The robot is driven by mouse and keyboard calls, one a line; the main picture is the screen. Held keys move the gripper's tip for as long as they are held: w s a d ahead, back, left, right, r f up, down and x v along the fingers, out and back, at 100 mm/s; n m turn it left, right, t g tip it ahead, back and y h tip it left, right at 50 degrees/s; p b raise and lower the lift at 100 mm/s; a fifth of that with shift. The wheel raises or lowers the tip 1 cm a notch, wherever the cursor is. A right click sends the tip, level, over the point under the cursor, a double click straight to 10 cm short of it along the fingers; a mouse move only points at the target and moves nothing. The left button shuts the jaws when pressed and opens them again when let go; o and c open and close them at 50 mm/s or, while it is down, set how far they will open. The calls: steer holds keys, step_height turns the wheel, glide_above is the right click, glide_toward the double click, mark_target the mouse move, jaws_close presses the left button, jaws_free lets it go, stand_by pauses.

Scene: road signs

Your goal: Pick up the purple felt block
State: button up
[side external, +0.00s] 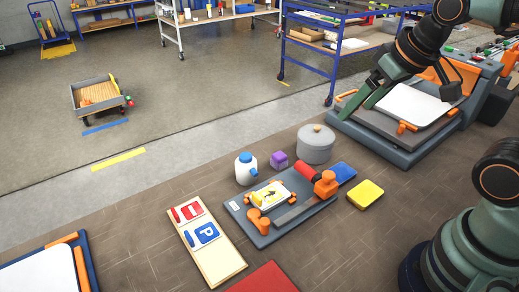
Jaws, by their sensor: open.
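The purple felt block (279,160) is a small cube. It sits on the brown work surface between a white bottle with a blue cap (246,168) and a grey lidded pot (316,145). My gripper (362,106) is at the upper right, with its green fingers pointing down and left by the grey machine's white plate. It is open and apart from the purple block, to the block's right. I see nothing held between the fingers.
A grey board (262,238) with orange-handled tools lies in front of the block. A yellow block (366,194), a wooden sign panel (220,265) and a red mat (264,280) lie nearby. The grey machine (403,150) stands at right. Bare surface lies left of the bottle.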

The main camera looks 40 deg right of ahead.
steer(key=m+g, duration=0.6)
steer(key=m, duration=1.2)
glide_above(279, 155)
step_height(279, 155, down, 12)
step_height(279, 155, down, 12)
steer(key=shift+d+r, duration=0.1)
steer(key=shift+r, duration=0.15)
jaws_close()
